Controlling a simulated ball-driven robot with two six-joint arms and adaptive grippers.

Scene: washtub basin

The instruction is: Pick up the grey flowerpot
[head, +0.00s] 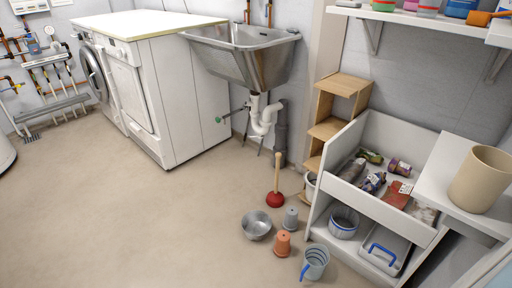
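The grey flowerpot (290,219) is a small pot on the beige floor, in the lower middle right of the head view. It stands between a metal bowl (257,226) on its left and the white shelf unit on its right. A terracotta flowerpot (283,244) is just in front of it. Neither of my grippers shows in the head view.
A red plunger (275,198) stands just behind the grey flowerpot. A blue-handled jug (315,262) is in front on the floor. The white shelf unit (334,210) borders the right side. The floor (130,220) to the left is clear.

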